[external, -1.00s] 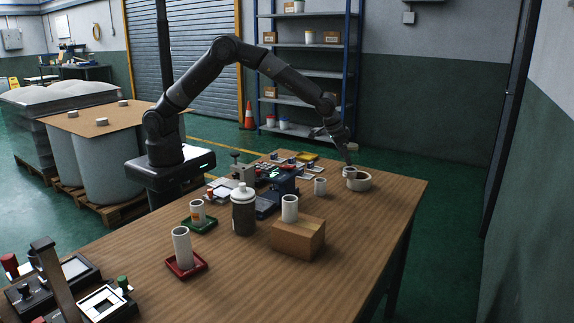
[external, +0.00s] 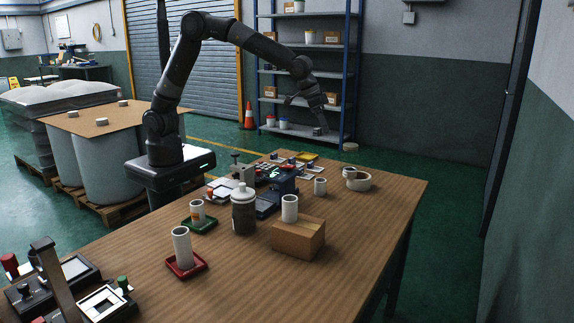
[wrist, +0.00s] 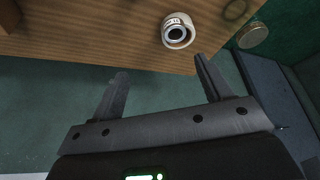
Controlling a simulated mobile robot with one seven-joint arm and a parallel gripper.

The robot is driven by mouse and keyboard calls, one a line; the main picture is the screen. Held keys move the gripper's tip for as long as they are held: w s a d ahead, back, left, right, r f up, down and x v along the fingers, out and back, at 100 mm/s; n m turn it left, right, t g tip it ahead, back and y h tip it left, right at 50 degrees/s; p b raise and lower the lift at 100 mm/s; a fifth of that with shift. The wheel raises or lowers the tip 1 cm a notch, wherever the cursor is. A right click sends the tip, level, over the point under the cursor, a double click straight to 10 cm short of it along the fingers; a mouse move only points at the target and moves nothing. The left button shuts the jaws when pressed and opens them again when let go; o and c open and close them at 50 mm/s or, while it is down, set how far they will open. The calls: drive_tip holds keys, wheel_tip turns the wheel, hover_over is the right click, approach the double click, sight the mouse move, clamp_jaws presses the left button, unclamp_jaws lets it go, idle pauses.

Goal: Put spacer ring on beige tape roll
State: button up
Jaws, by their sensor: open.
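The beige tape roll (external: 364,184) lies flat near the far right end of the wooden table. A smaller, pale spacer ring (external: 349,171) sits at its left back part. In the wrist view, the spacer ring (wrist: 175,32) has a dark centre and lies within the outline of the tape roll (wrist: 182,45); whether it rests on the rim or down inside is unclear. My gripper (external: 319,131) is open and empty, raised clear of the roll, to its upper left. In the wrist view, my gripper (wrist: 161,66) shows its fingers apart with nothing between them.
A cardboard box (external: 298,240) bears a white tube (external: 290,208). A round pale-topped object (wrist: 252,36) is beyond the table edge.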

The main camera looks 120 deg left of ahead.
drive_tip(key=s+d+r+m+t+h, duration=0.1)
drive_tip(key=s+d+r+m, duration=0.1)
drive_tip(key=s+d+r, duration=0.6)
drive_tip(key=s+d+r+m, duration=0.1)
drive_tip(key=s+d+r, duration=0.3)
drive_tip(key=s+d, duration=0.5)
drive_tip(key=s+d+f+m, duration=0.1)
drive_tip(key=s+d, duration=0.1)
drive_tip(key=s, duration=0.9)
drive_tip(key=s+d+f+m+h, duration=0.1)
drive_tip(key=s+d+f+m, duration=0.1)
drive_tip(key=s, duration=0.9)
drive_tip(key=shift+d+m+t, duration=0.3)
drive_tip(key=shift+d, duration=0.4)
